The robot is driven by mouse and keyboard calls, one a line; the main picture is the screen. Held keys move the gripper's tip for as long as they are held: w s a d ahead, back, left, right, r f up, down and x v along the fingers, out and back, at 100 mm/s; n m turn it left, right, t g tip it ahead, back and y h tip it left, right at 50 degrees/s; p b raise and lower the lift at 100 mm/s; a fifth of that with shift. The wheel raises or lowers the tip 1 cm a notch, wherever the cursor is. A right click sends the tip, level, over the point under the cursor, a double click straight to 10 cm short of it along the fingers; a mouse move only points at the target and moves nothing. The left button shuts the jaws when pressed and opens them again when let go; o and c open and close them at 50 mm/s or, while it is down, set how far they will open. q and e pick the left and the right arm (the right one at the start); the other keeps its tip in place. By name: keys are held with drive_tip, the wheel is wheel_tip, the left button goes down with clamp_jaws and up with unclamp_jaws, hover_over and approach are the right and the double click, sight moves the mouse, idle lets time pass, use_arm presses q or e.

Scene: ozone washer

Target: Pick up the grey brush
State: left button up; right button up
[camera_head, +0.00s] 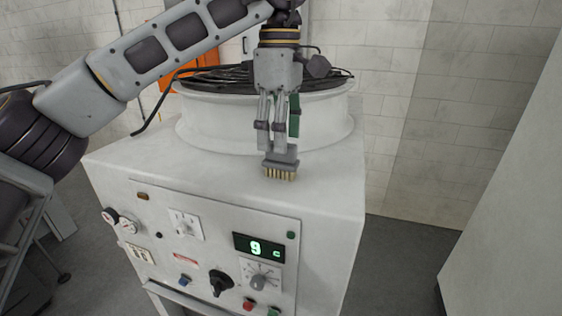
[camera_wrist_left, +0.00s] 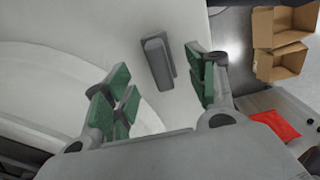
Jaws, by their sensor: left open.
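The grey brush (camera_head: 281,161) has a grey body and tan bristles. It sits bristles-down on the white top of the washer (camera_head: 335,170), in front of the round drum. My left gripper (camera_head: 278,133) points down just above and behind the brush in the head view. In the left wrist view the brush (camera_wrist_left: 158,62) shows in the gap ahead of the spread green-padded fingers of my left gripper (camera_wrist_left: 160,88). The fingers are open and empty, and I see no contact with the brush. My right gripper is not in view.
The white drum (camera_head: 190,120) holding coiled black cable (camera_head: 215,76) rises close behind the gripper. The washer's front panel (camera_head: 210,245) carries knobs and a green display. Cardboard boxes (camera_wrist_left: 283,40) and a red item (camera_wrist_left: 277,124) show in the wrist view. The washer top right of the brush is clear.

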sight(281, 160)
use_arm(q)
drive_tip(key=shift+f, duration=0.15)
drive_tip(key=shift+s+f, duration=0.1)
drive_tip(key=shift+f, duration=2.35)
drive_tip(key=shift+d, duration=0.1)
drive_tip(key=shift+c, duration=0.2)
drive_tip(key=c, duration=1.1)
drive_tip(key=shift+r+p, duration=0.5)
drive_tip(key=shift+r, duration=4.5)
